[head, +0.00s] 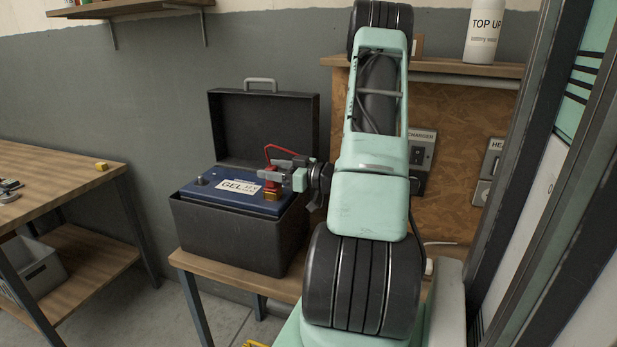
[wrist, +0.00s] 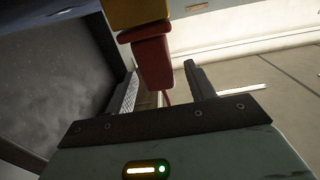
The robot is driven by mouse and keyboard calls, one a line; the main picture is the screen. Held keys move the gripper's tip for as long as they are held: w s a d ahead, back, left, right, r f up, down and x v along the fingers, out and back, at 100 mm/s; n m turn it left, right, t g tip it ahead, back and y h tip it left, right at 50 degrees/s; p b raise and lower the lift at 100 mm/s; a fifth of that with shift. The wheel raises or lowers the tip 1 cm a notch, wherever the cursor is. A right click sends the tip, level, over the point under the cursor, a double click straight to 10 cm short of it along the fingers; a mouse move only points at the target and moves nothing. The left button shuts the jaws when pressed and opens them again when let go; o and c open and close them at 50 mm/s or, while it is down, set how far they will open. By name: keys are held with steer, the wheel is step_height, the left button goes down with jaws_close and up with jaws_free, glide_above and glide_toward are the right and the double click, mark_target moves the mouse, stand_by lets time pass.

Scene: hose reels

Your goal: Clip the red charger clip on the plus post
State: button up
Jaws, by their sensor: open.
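The red charger clip (head: 270,182) stands upright at the right corner of the blue battery (head: 228,187), its brass-coloured jaw end down against the battery top. The post under it is hidden, so I cannot tell how firmly it grips. A red cable loops from its top. My gripper (head: 272,168) reaches in from the right around the clip's upper part. In the wrist view the red clip (wrist: 152,62) lies between the spread fingers (wrist: 163,85), with a visible gap to the right finger; contact with the left one is unclear. The other post (head: 203,181) is bare.
The battery sits in a black box (head: 240,238) with its lid (head: 265,125) open behind, on a wooden bench (head: 190,262). A charger panel (head: 421,150) is on the board behind my arm. A table (head: 60,180) stands at left, with a floor gap between.

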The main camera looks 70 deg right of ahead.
steer(key=s+d+b, duration=0.1)
steer(key=s+b, duration=0.2)
steer(key=s, duration=1.2)
steer(key=shift+d+b, duration=0.15)
steer(key=shift+b, duration=0.25)
